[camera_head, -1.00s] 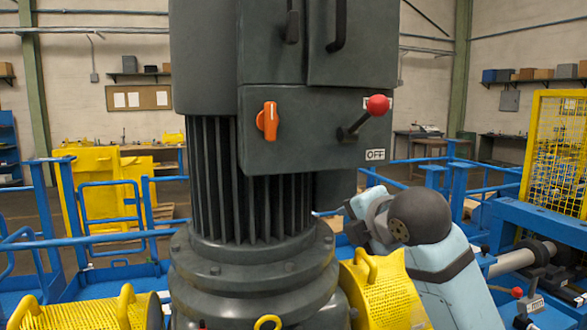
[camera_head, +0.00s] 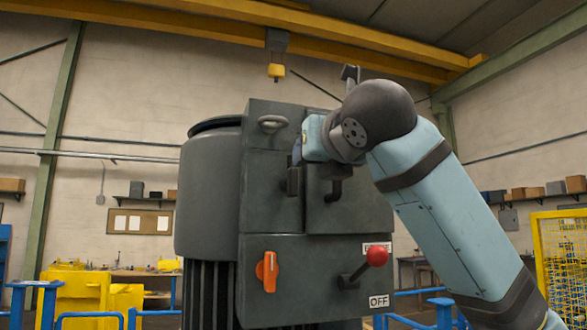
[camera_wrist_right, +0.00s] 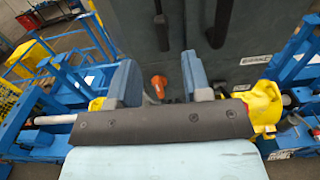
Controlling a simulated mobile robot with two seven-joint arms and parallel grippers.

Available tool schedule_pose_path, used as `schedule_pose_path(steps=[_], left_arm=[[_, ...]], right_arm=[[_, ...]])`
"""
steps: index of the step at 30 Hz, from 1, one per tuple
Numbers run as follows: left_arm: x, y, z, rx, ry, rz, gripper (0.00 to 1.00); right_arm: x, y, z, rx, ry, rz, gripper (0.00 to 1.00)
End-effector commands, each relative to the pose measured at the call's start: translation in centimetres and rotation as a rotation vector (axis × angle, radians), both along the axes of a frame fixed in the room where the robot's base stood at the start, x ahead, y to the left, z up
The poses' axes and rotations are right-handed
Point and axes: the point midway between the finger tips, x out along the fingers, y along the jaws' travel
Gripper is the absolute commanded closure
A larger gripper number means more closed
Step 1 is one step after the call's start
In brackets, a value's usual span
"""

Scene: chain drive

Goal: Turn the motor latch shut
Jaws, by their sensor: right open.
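The tall grey motor cabinet (camera_head: 270,215) stands in the middle of the head view. A short dark latch-like handle (camera_head: 294,180) hangs down beside the seam of its upper doors, and a dark bent door handle (camera_head: 334,190) is right of it. Both seem to show at the top of the right wrist view, as a left handle (camera_wrist_right: 161,30) and a right handle (camera_wrist_right: 217,25). My right gripper (camera_wrist_right: 158,70) is open and empty, its fingers apart in front of the cabinet. In the head view it is close above the handles, partly hidden by my wrist. I cannot tell whether it touches anything.
A round handle (camera_head: 272,123) sits high left. A yellow crane hook (camera_head: 276,72) hangs behind. Yellow mesh fencing (camera_head: 560,265) stands at right.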

Motion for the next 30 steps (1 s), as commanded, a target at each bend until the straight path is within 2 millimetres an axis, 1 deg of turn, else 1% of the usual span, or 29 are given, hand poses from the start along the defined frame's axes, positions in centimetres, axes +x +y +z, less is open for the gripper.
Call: schedule_pose_path(steps=[1,9,15,21,29,30], left_arm=[[0.0,0.0,0.5,0.000,0.000,0.000,0.46],[0.0,0.0,2.1,0.000,-0.001,0.000,0.46],[0.0,0.0,2.9,0.000,-0.001,0.000,0.46],[0.1,0.0,3.2,0.001,-0.002,0.000,0.46],[0.1,0.1,3.1,0.002,-0.003,0.002,0.46],[0.1,0.1,3.1,0.001,-0.002,0.003,0.46]], right_arm=[[1.0,0.3,0.2,0.001,0.004,0.001,0.55],[6.6,2.2,0.2,0.003,0.005,0.000,0.55],[9.6,3.1,0.2,0.002,0.003,0.000,0.55],[10.9,3.5,0.0,0.003,0.002,0.000,0.55],[11.0,3.5,0.0,0.002,0.001,-0.001,0.55],[11.0,3.5,0.0,0.002,0.001,-0.001,0.58]])
